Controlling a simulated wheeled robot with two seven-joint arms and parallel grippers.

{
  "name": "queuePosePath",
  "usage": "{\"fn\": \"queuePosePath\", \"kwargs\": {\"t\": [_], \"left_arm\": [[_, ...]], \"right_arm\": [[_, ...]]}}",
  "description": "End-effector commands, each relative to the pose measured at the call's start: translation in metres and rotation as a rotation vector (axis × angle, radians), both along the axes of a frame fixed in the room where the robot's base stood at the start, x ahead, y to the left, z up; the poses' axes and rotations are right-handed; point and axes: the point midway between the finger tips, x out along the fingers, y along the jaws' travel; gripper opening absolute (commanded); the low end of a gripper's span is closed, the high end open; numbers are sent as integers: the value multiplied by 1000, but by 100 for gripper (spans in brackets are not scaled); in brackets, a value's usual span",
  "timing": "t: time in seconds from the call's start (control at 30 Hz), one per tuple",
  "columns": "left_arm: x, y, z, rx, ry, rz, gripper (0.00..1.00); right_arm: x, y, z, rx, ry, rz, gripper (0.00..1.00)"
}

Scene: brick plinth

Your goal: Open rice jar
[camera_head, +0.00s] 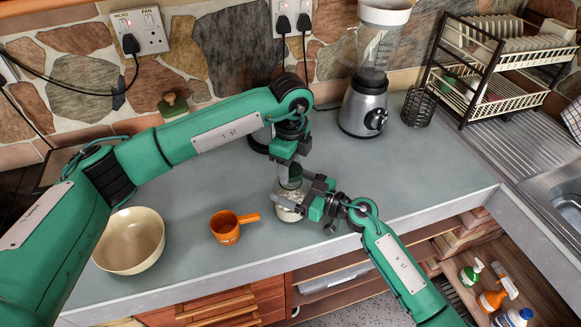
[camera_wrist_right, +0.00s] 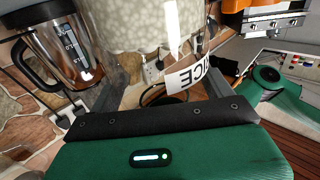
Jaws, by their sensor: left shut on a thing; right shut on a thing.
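The rice jar (camera_head: 289,212) is a clear jar with pale contents on the counter, right of the orange cup. In the right wrist view the jar (camera_wrist_right: 140,22) is close up, with a white label reading "RICE". My right gripper (camera_head: 303,203) is shut on the jar's body from the right; its fingers also show in the wrist view (camera_wrist_right: 160,88). My left gripper (camera_head: 290,168) points down from above and is shut on the jar's dark green lid (camera_head: 292,180). The grippers hide much of the jar and lid, so I cannot tell whether they are apart.
An orange cup with a handle (camera_head: 226,228) and a cream bowl (camera_head: 129,242) stand left of the jar. A blender (camera_head: 364,105), a dark wire holder (camera_head: 418,107) and a dish rack (camera_head: 500,60) stand at the back right. The counter right of the jar is clear.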

Motion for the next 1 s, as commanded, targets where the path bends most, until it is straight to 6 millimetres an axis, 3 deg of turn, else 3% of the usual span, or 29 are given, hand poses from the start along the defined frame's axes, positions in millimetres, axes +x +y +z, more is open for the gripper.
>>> {"fn": "queuePosePath", "kwargs": {"t": [0.47, 0.8, 1.0], "left_arm": [[0, 0, 5, -1, 0, -1, 24], [0, 0, 41, 0, 0, -1, 24], [-1, 0, 43, 0, 1, -1, 24]], "right_arm": [[0, 0, 0, 1, 2, 1, 19], [0, 0, -1, 1, 2, 1, 19], [0, 0, 0, 1, 2, 1, 19]]}}
